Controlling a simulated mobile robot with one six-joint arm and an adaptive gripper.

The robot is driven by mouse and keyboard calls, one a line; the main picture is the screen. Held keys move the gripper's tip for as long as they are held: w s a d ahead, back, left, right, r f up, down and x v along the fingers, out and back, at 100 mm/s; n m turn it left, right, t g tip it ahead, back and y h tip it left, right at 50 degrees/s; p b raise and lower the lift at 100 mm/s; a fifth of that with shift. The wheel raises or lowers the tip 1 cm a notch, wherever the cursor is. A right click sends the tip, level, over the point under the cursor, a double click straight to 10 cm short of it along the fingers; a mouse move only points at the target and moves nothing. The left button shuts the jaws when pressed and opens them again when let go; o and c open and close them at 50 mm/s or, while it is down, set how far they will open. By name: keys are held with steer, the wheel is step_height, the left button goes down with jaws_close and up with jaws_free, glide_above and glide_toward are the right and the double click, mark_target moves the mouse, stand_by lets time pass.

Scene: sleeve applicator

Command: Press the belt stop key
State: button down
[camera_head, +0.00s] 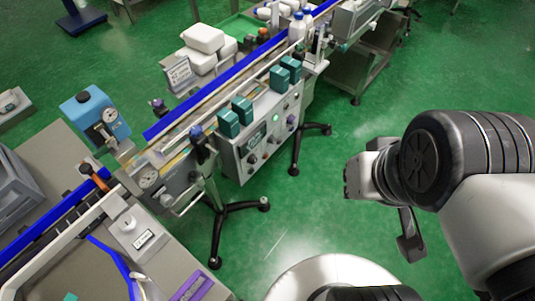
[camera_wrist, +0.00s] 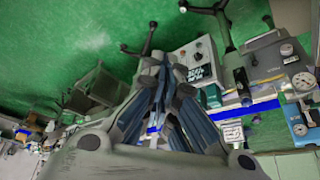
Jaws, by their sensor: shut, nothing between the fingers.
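The belt's control box (camera_head: 262,138) stands under the conveyor in the middle of the head view. Its front face carries a small display, dark knobs, a lit green button (camera_head: 275,120) and a few other small controls. I cannot tell which control is the belt stop key. The box also shows in the wrist view (camera_wrist: 200,60), turned over, beyond and right of the fingertips. My gripper (camera_wrist: 160,62) is shut and empty, in the air apart from the box. In the head view my arm is at the right, with open floor between it and the box.
The conveyor with its blue belt (camera_head: 215,95) runs diagonally behind the box. Teal blocks (camera_head: 242,110) stand along its front edge. Black tripod feet (camera_head: 240,207) spread over the green floor below. White bottles (camera_head: 298,28) stand farther along. A grey bench with equipment fills the lower left.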

stand_by(0.8)
steer(key=w+d+f+n+t, duration=0.1)
steer(key=w+f, duration=0.5)
steer(key=w, duration=0.5)
steer(key=w+f+n+t, duration=0.1)
steer(key=w+f, duration=0.5)
steer(key=w, duration=0.4)
steer(key=w+d+f+n+t, duration=0.1)
steer(key=w+f, duration=0.5)
steer(key=w, duration=0.5)
steer(key=w+a+f+n+t+y, duration=0.1)
steer(key=w+a+f+y, duration=0.15)
steer(key=f, duration=1.35)
steer(key=s+a+f, duration=0.2)
steer(key=s+f, duration=0.1)
steer(key=f, duration=0.5)
steer(key=s+a+f+t+y, duration=0.1)
steer(key=s+a+f, duration=0.1)
steer(key=f, duration=0.6)
steer(key=shift+s+f, duration=0.35)
steer(key=shift+s, duration=0.2)
steer(key=shift+a, duration=0.1)
